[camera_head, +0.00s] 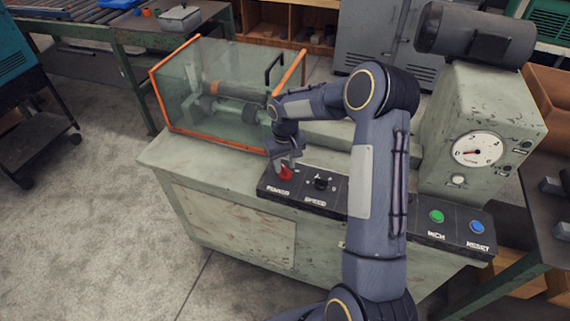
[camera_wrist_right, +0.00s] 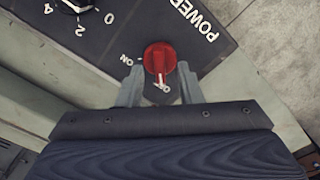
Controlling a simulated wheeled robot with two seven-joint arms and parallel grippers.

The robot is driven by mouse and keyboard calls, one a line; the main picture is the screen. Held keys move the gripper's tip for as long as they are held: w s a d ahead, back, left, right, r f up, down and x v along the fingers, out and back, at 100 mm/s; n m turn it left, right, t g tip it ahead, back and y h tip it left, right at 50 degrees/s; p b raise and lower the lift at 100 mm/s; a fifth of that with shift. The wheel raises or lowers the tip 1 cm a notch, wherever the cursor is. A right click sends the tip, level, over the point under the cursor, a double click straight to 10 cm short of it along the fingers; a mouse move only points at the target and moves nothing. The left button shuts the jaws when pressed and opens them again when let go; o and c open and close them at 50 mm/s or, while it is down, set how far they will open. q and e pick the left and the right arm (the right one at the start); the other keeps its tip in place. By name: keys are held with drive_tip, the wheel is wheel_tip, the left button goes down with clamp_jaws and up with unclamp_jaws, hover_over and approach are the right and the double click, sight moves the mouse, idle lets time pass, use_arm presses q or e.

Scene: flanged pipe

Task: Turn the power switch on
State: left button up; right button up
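The red power switch (camera_head: 286,174) is a round knob at the left end of the black control panel, by the POWER label. In the right wrist view the knob (camera_wrist_right: 159,56) has a white pointer line toward the OFF mark; the ON mark is to its left. My right gripper (camera_head: 286,163) is over the knob. In the wrist view its two fingers (camera_wrist_right: 159,70) stand on either side of the knob with small gaps, so it looks open around it. Whether a fingertip touches the knob is unclear. My left gripper is not in view.
A black SPEED dial (camera_head: 320,183) sits close right of the switch. A green INCH button (camera_head: 437,216) and a blue RESET button (camera_head: 477,227) are farther right. A clear guard with orange edges (camera_head: 213,95) stands behind the panel. A gauge (camera_head: 478,149) is at the right.

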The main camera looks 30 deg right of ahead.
drive_tip(key=shift+f, duration=0.7)
clamp_jaws()
